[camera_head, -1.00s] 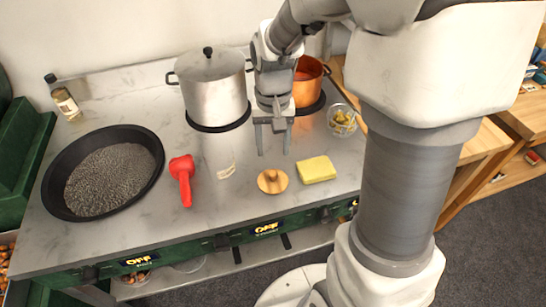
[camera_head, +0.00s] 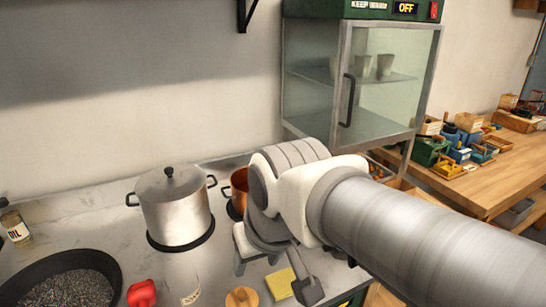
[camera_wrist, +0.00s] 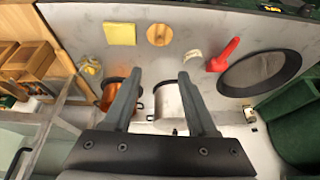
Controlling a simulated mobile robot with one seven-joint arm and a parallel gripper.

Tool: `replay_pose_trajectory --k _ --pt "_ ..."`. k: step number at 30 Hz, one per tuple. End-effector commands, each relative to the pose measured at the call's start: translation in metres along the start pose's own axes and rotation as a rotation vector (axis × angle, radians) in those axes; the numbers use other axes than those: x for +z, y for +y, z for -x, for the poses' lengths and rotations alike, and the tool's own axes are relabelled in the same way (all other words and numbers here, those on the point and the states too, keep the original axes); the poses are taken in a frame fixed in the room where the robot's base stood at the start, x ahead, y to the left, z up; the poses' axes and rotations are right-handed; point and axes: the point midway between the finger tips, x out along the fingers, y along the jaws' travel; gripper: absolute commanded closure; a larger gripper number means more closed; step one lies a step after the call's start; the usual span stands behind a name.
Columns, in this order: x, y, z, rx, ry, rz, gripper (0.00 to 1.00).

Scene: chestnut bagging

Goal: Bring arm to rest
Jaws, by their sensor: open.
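My gripper (camera_head: 272,272) hangs in front of the copper pot in the head view, with its fingers pointing down above the right part of the counter. In the wrist view its two fingers (camera_wrist: 159,80) are spread apart with nothing between them. My forearm runs from it to the lower right of the head view. The gripper appears apart from the counter and from the objects below. My arm hides part of the copper pot (camera_head: 239,187) and the counter's right end.
The steel lidded pot (camera_head: 173,212) stands left of my gripper. A glass-doored cabinet (camera_head: 345,85) stands behind my arm.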

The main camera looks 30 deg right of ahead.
Motion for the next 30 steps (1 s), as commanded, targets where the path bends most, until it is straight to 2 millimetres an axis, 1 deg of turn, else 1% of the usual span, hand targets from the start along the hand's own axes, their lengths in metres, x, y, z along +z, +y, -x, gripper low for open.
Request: replay_pose_trajectory --k 1,3,9,17,24,30 --pt "0.005 0.0 0.006 0.001 0.026 0.011 0.42" --pt "0.011 0.001 0.009 0.002 0.047 0.024 0.42" --pt "0.017 0.001 0.013 0.003 0.071 0.039 0.42" --pt "0.017 0.001 0.015 0.002 0.07 0.038 0.42" --pt "0.006 0.0 0.037 0.002 0.07 0.038 0.42" --pt "0.008 0.0 0.034 0.002 0.07 0.038 0.42"
